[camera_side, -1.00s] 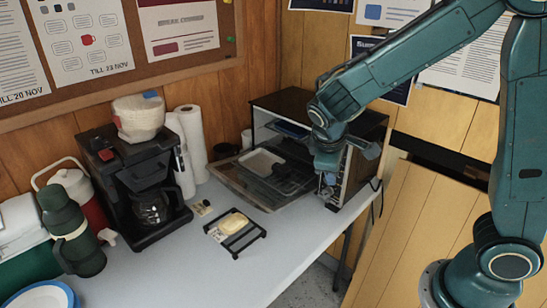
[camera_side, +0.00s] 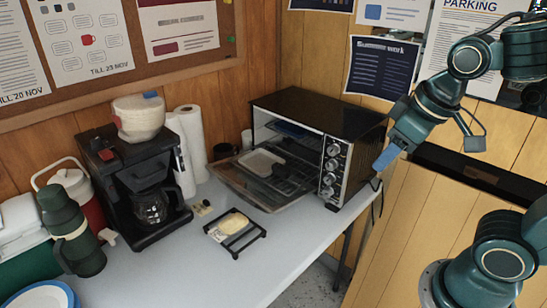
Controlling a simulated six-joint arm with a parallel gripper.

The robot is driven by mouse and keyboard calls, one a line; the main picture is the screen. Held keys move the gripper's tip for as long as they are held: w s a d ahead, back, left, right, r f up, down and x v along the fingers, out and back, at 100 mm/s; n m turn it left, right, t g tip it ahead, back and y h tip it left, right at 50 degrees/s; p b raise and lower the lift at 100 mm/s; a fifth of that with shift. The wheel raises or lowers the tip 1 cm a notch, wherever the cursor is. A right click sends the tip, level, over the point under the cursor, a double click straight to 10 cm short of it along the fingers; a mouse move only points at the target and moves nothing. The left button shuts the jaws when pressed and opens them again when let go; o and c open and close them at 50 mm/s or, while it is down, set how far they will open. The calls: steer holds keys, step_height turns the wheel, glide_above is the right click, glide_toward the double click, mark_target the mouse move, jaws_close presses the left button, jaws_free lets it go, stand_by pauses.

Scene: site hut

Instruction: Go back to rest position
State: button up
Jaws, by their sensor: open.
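My gripper (camera_side: 390,157) is open and appears empty, held in the air to the right of the toaster oven. Its light blue tip points down and left, close to the oven's right front edge in the picture. I cannot tell from this angle whether it touches anything. The black toaster oven (camera_side: 318,112) stands at the far right end of the table with its glass door (camera_side: 235,186) lowered. A pale tray (camera_side: 261,162) and a dark item beside it lie at the oven's opening.
A small black rack (camera_side: 246,243) with a pale yellow slice (camera_side: 233,222) stands on the white table (camera_side: 190,255). A coffee maker (camera_side: 128,165), paper towel rolls (camera_side: 191,135) and a green flask (camera_side: 70,235) are to the left. Wood-panelled wall lies behind my arm.

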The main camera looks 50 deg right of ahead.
steer(key=shift+m+t+y, duration=0.3)
steer(key=shift+t+y, duration=0.1)
steer(key=s, duration=0.1)
steer(key=s+a, duration=0.1)
steer(key=s+r, duration=0.1)
steer(key=s, duration=0.1)
steer(key=shift+a, duration=0.15)
steer(key=shift+w, duration=0.1)
steer(key=w+d+f+m+g+h, duration=0.2)
steer(key=w+f+m+h, duration=0.15)
steer(key=w+m, duration=0.35)
steer(key=w+d+f+m+g+h, duration=0.2)
steer(key=w+f+m, duration=0.25)
steer(key=w, duration=0.45)
steer(key=w+f+m+h, duration=0.4)
steer(key=f, duration=0.2)
steer(key=w+a+f+m+h, duration=0.1)
steer(key=w+f+m+h, duration=0.2)
steer(key=f, duration=0.4)
steer(key=shift+w+a+f+m+h, duration=0.25)
steer(key=shift+w+f+m+h, duration=0.1)
steer(key=shift+m+h, duration=0.3)
